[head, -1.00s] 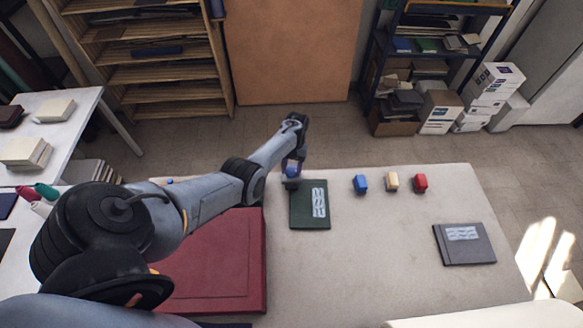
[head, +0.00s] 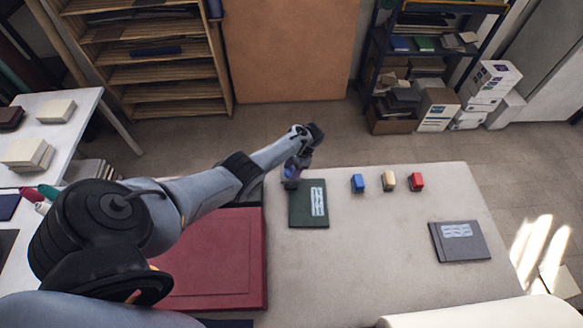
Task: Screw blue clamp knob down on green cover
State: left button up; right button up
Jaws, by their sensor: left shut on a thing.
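The green cover (head: 308,211) lies flat on the pale table in the head view, with a white label on its right part. A clamp stands at the cover's far left corner. Its blue knob (head: 290,172) shows only in part between my gripper's fingers. My left gripper (head: 291,174) reaches in from the left and points down, shut on the blue knob. My right gripper is not in view.
A grey cover (head: 459,241) lies at the right. A large red board (head: 213,255) lies at the left. The table's middle is clear.

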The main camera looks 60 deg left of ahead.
pick_arm(q)
jog(key=shift+d+m+y, duration=0.1)
jog(key=shift+m+y, duration=0.4)
jog(key=shift+m, duration=0.8)
jog(key=o, duration=1)
jog(key=shift+r, duration=0.1)
